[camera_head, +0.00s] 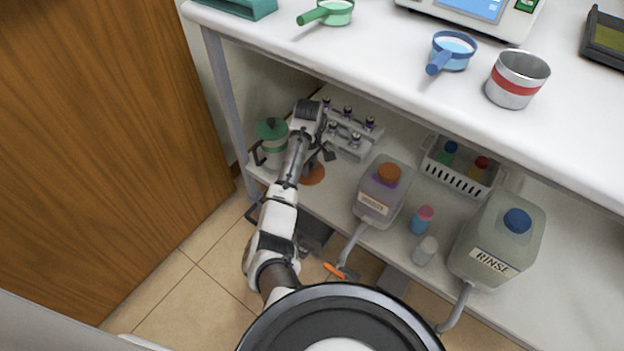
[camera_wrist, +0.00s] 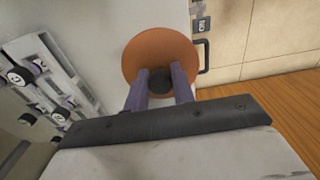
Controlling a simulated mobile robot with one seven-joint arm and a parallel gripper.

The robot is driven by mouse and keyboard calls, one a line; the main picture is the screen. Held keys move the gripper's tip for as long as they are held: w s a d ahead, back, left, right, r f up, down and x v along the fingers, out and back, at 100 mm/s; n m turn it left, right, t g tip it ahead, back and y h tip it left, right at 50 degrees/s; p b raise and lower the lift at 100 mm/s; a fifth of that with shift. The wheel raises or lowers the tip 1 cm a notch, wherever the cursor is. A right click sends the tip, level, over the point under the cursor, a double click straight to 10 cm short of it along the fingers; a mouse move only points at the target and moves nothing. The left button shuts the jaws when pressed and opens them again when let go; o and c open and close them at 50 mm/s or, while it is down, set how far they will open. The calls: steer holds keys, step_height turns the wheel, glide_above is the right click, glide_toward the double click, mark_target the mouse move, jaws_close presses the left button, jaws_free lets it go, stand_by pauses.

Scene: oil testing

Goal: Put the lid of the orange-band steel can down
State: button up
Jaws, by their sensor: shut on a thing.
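An orange round lid (camera_wrist: 140,60) with a dark knob (camera_wrist: 159,82) fills the middle of the wrist view. My gripper (camera_wrist: 160,84) has its two fingers on either side of the knob, shut on it. In the head view the lid (camera_head: 313,174) shows as an orange disc below my gripper (camera_head: 320,153), over the lower shelf and partly covered by the arm. The body of the orange-band can is not clearly visible. A dark handle (camera_wrist: 208,56) shows beside the lid; I cannot tell what it belongs to. Whether the lid touches anything beneath is hidden.
A green-lidded can (camera_head: 272,134) stands left of my arm. A rack of small vials (camera_head: 352,139) is behind and right. An orange-capped jug (camera_head: 382,192), small bottles, a white basket (camera_head: 456,178) and the RINSE jug (camera_head: 497,240) fill the right. The bench top (camera_head: 380,55) overhangs the shelf.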

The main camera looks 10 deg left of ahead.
steer(key=shift+f+b, duration=0.45)
steer(key=shift+f, duration=3.15)
steer(key=shift+f, duration=0.15)
steer(key=o, duration=1)
step_height(320, 180, up, 12)
steer(key=shift+r+p, duration=0.15)
steer(key=shift+p, duration=0.75)
steer(key=shift+s, duration=0.1)
